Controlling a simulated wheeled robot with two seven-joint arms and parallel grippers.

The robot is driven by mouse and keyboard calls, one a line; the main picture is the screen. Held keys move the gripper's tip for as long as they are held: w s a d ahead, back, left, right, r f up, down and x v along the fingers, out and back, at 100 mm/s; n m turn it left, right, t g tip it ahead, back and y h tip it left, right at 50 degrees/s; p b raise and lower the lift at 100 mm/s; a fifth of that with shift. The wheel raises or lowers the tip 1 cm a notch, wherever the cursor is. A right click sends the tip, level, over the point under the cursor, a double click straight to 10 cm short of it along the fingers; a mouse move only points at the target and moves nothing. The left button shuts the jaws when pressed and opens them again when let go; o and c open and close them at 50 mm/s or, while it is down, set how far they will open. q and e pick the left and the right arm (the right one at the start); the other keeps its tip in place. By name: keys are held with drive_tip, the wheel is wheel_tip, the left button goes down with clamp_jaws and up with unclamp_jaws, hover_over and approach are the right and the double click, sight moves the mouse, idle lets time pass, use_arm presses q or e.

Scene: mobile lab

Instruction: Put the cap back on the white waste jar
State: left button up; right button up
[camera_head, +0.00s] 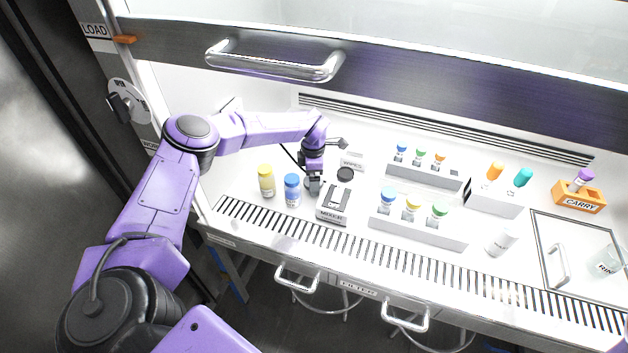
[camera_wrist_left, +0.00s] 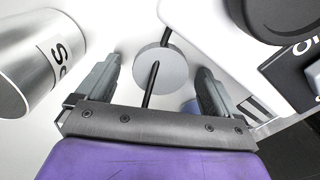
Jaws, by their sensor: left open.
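A white jar (camera_head: 502,242) with a grey label stands at the front right of the bench; its lettering is too small to read surely. My left gripper (camera_head: 313,187) is over the bench between the blue bottle and the mixer, far to the left of that jar. In the left wrist view the fingers (camera_wrist_left: 158,72) are open, apart, and hold nothing. A round pale grey disc (camera_wrist_left: 144,62) shows between them, crossed by a thin black rod; it may be the cap, but I cannot tell. My right gripper is out of view.
Close to the left gripper are a blue bottle (camera_head: 292,191), a yellow bottle (camera_head: 266,182) and the mixer (camera_head: 334,214). White racks (camera_head: 418,230) of vials fill the middle. An orange carrier (camera_head: 578,199) stands at the right. The sash handle (camera_head: 275,67) hangs above.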

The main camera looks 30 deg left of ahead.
use_arm(q)
drive_tip(key=c, duration=1.1)
drive_tip(key=shift+r, duration=0.1)
drive_tip(key=shift+r+b, duration=0.25)
drive_tip(key=shift+b, duration=0.1)
wheel_tip(320, 180, up, 3)
drive_tip(key=shift+d+f+b, duration=0.1)
drive_tip(key=shift+f+b, duration=0.1)
drive_tip(key=shift+b, duration=0.65)
drive_tip(key=s+d+r+b, duration=0.1)
drive_tip(key=s+d+r, duration=0.1)
drive_tip(key=d+r, duration=0.1)
drive_tip(key=s+d+r+b, duration=0.1)
drive_tip(key=s+d+r, duration=0.1)
drive_tip(key=d+r, duration=0.1)
drive_tip(key=s+d+r+b, duration=0.2)
drive_tip(key=d+r, duration=0.1)
drive_tip(key=d, duration=0.2)
drive_tip(key=shift+s+d+r, duration=0.25)
drive_tip(key=shift+s+d, duration=0.1)
drive_tip(key=shift+s+d+r, duration=0.1)
drive_tip(key=shift+d+r, duration=0.05)
